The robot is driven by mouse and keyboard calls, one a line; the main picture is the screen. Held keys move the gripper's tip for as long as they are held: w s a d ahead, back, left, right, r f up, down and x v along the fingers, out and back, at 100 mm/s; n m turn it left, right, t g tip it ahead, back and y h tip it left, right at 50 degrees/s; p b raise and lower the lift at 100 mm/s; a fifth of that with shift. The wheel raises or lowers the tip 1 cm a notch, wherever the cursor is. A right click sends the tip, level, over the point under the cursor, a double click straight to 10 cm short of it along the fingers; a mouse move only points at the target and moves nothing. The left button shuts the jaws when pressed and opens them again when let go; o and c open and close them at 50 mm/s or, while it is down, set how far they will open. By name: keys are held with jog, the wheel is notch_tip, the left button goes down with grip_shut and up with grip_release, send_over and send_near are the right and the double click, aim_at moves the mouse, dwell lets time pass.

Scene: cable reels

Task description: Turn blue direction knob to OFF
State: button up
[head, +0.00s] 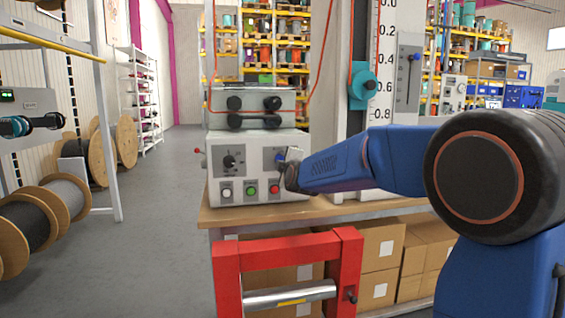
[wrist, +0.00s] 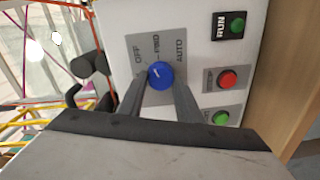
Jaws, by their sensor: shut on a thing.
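The blue direction knob (wrist: 160,75) sits on a grey plate marked OFF, FWD and AUTO in the wrist view. My gripper (wrist: 160,84) is shut on the knob, with one dark finger on each side. A small white mark shows on the knob's face, but I cannot tell exactly which label it points at. In the head view the knob (head: 280,157) shows as a bit of blue on the right of the grey control box (head: 236,184). My gripper (head: 290,171) reaches it from the right and partly hides it.
The box carries a black rotary knob (head: 229,161) and push buttons, including a green one (head: 249,190) and a red one (wrist: 228,79). It stands on a wooden bench (head: 225,216). A red frame with a roller (head: 290,296) stands in front. Cable reels (head: 60,198) are at left.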

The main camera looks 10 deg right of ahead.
jog(key=shift+f+n, duration=0.1)
jog(key=shift+n, duration=1.8)
jog(key=o, duration=1)
jog(key=shift+o, duration=0.2)
jog(key=shift+s, duration=0.1)
jog(key=s, duration=1.7)
jog(key=shift+s+r, duration=0.15)
jog(key=shift+r, duration=0.2)
